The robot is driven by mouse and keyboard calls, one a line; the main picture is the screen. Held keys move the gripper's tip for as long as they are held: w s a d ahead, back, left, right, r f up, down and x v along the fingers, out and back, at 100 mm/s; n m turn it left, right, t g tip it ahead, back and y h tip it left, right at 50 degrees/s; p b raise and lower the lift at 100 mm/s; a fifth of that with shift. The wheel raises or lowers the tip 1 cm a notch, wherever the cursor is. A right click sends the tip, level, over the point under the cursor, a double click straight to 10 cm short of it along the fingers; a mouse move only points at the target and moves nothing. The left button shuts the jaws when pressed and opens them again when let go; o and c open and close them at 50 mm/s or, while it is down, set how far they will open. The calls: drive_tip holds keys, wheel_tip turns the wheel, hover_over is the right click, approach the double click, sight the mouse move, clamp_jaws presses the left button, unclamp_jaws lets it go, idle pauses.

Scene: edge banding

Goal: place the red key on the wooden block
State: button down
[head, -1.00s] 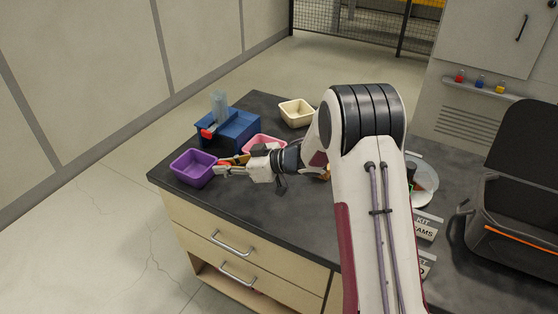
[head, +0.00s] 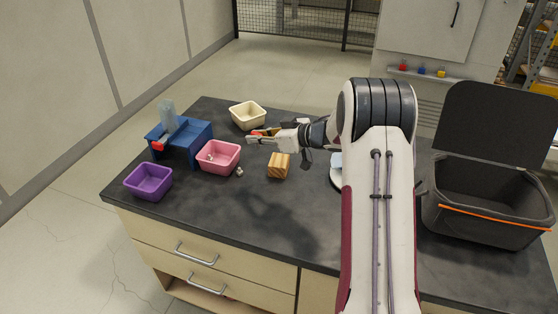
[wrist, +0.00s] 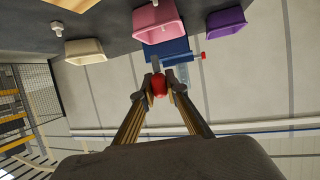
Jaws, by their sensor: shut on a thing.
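My gripper (head: 256,137) is shut on the red key (wrist: 159,87) and holds it above the dark worktop, near the cream bin. In the wrist view the red key sits between the two fingertips (wrist: 157,84); the fingers hide part of it. The wooden block (head: 279,166), striped light and dark brown, stands on the worktop in front of my gripper and slightly to its right in the head view. Its top looks bare.
A purple bin (head: 148,183), a pink bin (head: 236,160) and a cream bin (head: 262,116) stand on the worktop. A blue fixture (head: 196,135) with a red part is behind the pink bin. A small grey piece (head: 239,171) lies nearby. An open black case (head: 466,214) is at the right.

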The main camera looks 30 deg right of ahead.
wheel_tip(320, 180, up, 2)
drive_tip(key=m+h, duration=0.2)
hover_over(279, 160)
drive_tip(key=shift+d+t, duration=0.1)
drive_tip(key=shift+t, duration=0.4)
drive_tip(key=shift+f, duration=3.15)
drive_tip(key=shift+f, duration=1.85)
drive_tip(key=shift+f, duration=0.15)
drive_tip(key=c, duration=2)
unclamp_jaws()
